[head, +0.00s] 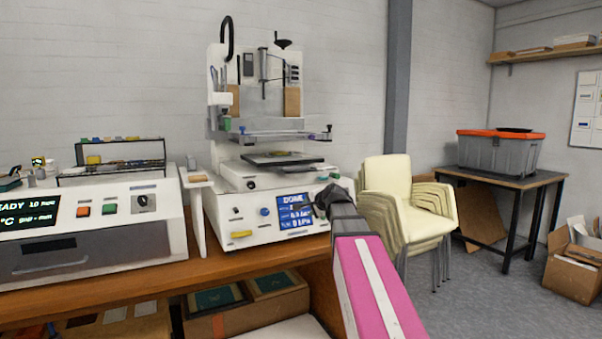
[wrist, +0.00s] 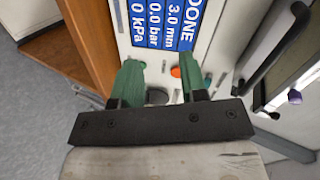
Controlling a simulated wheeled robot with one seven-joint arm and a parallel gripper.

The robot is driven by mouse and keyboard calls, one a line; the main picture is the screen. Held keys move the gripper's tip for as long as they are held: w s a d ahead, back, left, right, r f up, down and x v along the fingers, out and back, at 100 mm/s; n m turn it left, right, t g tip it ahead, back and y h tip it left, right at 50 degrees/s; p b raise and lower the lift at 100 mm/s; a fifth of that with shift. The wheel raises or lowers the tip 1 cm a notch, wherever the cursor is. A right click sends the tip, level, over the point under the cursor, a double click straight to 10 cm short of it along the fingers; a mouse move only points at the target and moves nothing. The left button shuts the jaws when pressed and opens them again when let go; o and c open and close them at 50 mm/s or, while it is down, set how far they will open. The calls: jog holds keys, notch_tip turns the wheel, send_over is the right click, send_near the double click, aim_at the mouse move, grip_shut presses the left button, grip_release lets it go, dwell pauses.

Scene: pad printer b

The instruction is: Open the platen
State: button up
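The pad printer (head: 265,205) stands on the bench, white, with a blue screen reading DONE. A dark flat plate (head: 282,158), likely the platen, lies level on its bed below the print head. My gripper (head: 328,194) is at the lower right of the printer's front, beside the screen. In the wrist view my gripper (wrist: 163,76) has two green fingers apart with nothing held. An orange button (wrist: 176,72) and a dark round knob (wrist: 157,96) on the front panel show between them. A black bar handle (wrist: 272,48) shows at right, apart from the fingers.
A heater unit (head: 85,225) with a READY display sits left of the printer on the wooden bench (head: 150,280). Stacked cream chairs (head: 395,200) and a table with a grey bin (head: 500,150) stand right. Open floor lies between them.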

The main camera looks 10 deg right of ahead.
aim_at(302, 171)
notch_tip(302, 171, up, 13)
jog(key=w+d+m+t, duration=0.2)
jog(key=m+t, duration=0.1)
jog(key=x, duration=1.1)
jog(key=shift+s+a+r, duration=0.1)
jog(key=shift+a+r, duration=0.1)
jog(key=shift+a, duration=0.05)
grip_shut()
